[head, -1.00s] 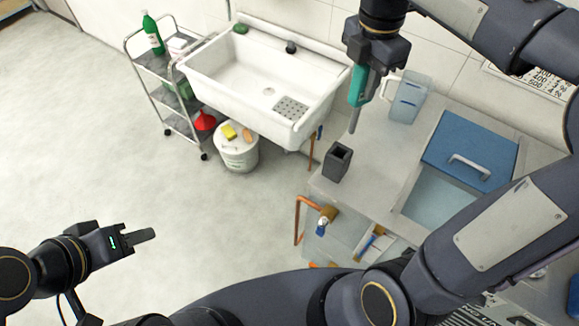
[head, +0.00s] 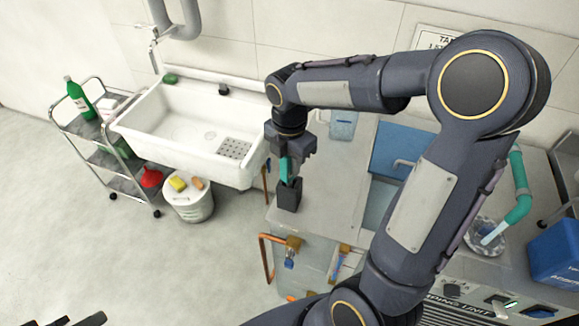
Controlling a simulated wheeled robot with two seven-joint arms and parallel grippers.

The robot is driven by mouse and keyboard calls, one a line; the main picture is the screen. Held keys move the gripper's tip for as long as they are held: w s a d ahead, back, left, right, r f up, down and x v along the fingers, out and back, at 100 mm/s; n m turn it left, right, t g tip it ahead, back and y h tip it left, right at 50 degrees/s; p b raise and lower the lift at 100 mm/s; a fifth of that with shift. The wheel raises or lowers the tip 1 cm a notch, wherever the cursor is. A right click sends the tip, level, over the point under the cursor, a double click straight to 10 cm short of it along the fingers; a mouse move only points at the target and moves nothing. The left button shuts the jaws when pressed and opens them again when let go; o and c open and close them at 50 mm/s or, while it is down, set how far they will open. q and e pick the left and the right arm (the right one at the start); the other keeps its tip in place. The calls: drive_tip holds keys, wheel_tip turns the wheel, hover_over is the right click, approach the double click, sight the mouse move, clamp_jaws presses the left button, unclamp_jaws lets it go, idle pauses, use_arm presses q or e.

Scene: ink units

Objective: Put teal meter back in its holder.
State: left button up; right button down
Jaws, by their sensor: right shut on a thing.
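The teal meter (head: 285,169) is upright in the jaws of my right gripper (head: 290,160), which points down and is shut on it. The dark grey holder (head: 288,197) stands near the front left corner of the grey worktop (head: 330,232). The meter's lower end is at the holder's mouth, and its grey probe no longer shows. The probe looks to be inside the holder, but the gripper and holder hide how deep. Only a dark end of my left gripper (head: 85,320) shows at the bottom left edge, away from the worktop.
A clear blue jug (head: 343,124) stands behind the gripper. A blue lid (head: 400,148) with a handle is to the right. The white sink (head: 185,130) is left of the worktop. A teal hose (head: 520,190) and a blue box (head: 556,254) are far right.

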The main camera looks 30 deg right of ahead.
drive_tip(key=shift+f, duration=1.1)
drive_tip(key=shift+f, duration=0.1)
drive_tip(key=c, duration=1.2)
unclamp_jaws()
